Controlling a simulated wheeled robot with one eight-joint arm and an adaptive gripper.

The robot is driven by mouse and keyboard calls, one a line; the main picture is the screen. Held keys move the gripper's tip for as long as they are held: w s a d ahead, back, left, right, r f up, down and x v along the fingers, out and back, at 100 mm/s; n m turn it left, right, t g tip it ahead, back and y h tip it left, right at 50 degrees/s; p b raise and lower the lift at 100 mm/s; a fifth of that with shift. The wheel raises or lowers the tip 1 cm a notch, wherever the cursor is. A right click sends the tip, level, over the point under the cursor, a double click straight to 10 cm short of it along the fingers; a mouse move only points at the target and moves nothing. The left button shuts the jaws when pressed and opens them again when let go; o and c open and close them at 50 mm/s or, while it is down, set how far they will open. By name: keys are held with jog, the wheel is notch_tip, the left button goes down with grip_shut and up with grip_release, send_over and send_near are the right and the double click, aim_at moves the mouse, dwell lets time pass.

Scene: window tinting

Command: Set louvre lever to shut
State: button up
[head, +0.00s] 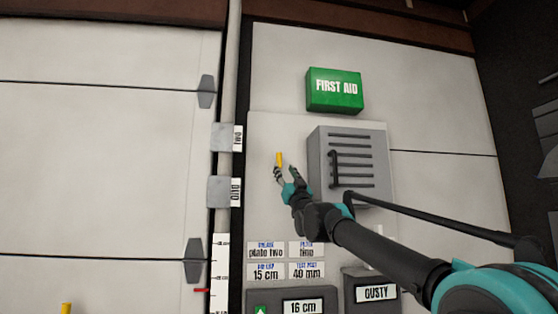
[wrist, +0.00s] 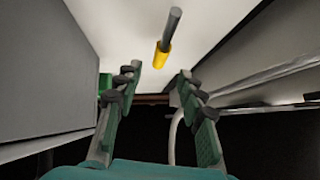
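The louvre lever is a grey rod with a yellow end. Its yellow tip shows in the head view (head: 279,159), just above my gripper's fingertips and left of the grey louvre box (head: 318,175). In the wrist view the lever (wrist: 164,52) sticks out from the pale panel, ahead of the gap between my fingers. My gripper (head: 285,172) is open and empty; its two fingers also show spread apart in the wrist view (wrist: 156,78). I see no clear contact with the lever. In the head view the rod is not clearly visible.
A green FIRST AID box (head: 334,90) is above the louvre box. A vertical pipe (head: 228,100) runs left of the panel. The panel around the lever looks clear.

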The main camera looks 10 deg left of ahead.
aim_at(280, 161)
jog(key=x, duration=0.8)
jog(key=shift+w+r, duration=0.1)
jog(key=shift+c, duration=0.6)
grip_shut()
